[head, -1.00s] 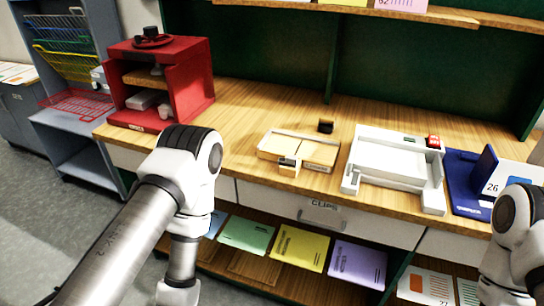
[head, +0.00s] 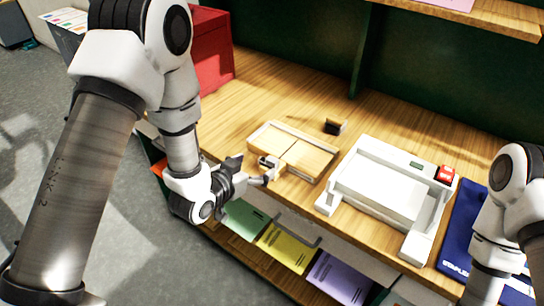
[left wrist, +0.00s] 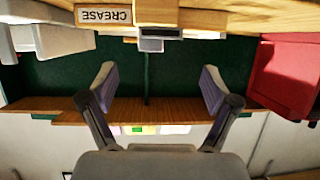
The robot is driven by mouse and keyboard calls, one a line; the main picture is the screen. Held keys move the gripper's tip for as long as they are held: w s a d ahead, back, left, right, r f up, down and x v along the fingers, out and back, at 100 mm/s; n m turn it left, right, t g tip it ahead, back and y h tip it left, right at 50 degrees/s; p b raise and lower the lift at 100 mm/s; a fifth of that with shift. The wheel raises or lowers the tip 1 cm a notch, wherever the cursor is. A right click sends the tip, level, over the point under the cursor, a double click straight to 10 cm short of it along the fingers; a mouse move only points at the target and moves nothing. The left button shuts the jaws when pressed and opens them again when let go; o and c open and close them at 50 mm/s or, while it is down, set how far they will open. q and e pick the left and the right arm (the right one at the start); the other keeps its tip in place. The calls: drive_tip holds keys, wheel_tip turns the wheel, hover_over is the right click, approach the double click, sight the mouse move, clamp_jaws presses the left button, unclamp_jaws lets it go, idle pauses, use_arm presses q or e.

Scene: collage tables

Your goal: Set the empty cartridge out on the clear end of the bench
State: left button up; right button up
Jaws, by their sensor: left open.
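A small grey-white block (head: 268,161) sits at the front left edge of a pale wooden board (head: 305,158) on the bench (head: 255,95). A grey block (left wrist: 151,40) also shows against wood in the upside-down left wrist view. I cannot tell for sure whether it is the empty cartridge. My left gripper (head: 268,177) is at the bench's front edge, close by this block. In the left wrist view my left gripper (left wrist: 157,88) has its fingers wide apart with nothing between them. My right gripper is out of view; only its arm shows.
A small dark block (head: 334,127) stands behind the board. A white tray-like machine (head: 385,190) with a red part is to its right, then a blue item (head: 462,225). A red cabinet (head: 212,55) is at left. Bare bench lies between cabinet and board.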

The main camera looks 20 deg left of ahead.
sight(266, 161)
use_arm(q)
drive_tip(key=p+x, duration=0.2)
drive_tip(key=x, duration=0.5)
drive_tip(key=shift+w+d+f, duration=0.1)
drive_tip(key=shift+w+d, duration=0.05)
drive_tip(key=shift+d, duration=0.05)
drive_tip(key=shift+a+f, duration=0.1)
drive_tip(key=shift+a, duration=0.2)
drive_tip(key=shift+c, duration=0.3)
drive_tip(key=shift+d, duration=0.15)
drive_tip(key=c, duration=1.2)
drive_tip(key=shift+c, duration=0.3)
